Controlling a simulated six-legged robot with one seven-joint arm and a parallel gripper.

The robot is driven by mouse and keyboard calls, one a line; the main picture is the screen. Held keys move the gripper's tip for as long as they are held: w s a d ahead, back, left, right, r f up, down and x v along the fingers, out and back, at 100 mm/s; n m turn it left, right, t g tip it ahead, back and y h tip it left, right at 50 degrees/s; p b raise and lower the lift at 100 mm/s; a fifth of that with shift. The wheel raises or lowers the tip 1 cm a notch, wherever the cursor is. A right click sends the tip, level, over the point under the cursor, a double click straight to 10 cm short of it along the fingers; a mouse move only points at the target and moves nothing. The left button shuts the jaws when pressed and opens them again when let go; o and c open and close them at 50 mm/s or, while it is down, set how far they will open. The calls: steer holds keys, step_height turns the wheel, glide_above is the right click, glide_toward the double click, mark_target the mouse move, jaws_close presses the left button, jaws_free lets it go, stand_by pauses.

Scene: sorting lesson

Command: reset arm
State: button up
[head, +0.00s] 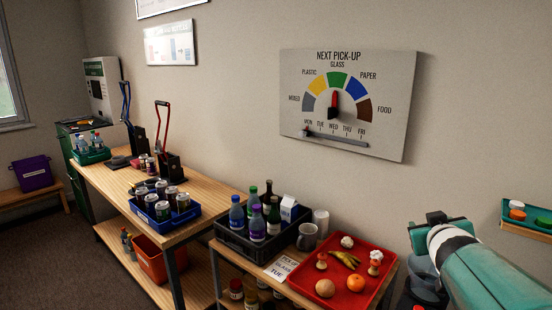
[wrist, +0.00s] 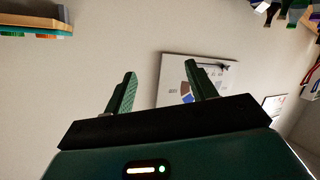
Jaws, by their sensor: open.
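My gripper (wrist: 160,90) shows in the wrist view with its two green fingers apart and nothing between them. Behind the fingers are bare wall and part of the dial board, which looks turned over in that view. In the head view my teal arm reaches in from the lower right, with its end raised in front of the wall, right of the red tray. The fingers are hard to make out there. The dial board (head: 390,100) hangs on the wall, its red pointer upright at the green glass section.
A red tray (head: 318,290) with fruit and food scraps sits on the near table, beside a black crate (head: 283,238) of bottles and a grey mug (head: 307,237). A blue tray (head: 181,217) of cans stands farther left. A small teal wall tray (head: 530,224) is at the right.

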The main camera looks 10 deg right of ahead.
steer(key=s+a+f+g+y, duration=0.2)
steer(key=s+a, duration=0.3)
steer(key=a, duration=0.4)
steer(key=s+a+f+n+g+y, duration=0.1)
steer(key=s+a+f, duration=0.3)
steer(key=a, duration=0.6)
steer(key=s+a+f+g+y, duration=0.3)
steer(key=s+a, duration=0.3)
steer(key=a, duration=0.4)
steer(key=shift+n+g+y, duration=0.4)
steer(key=shift+y, duration=0.2)
steer(key=shift+f, duration=0.1)
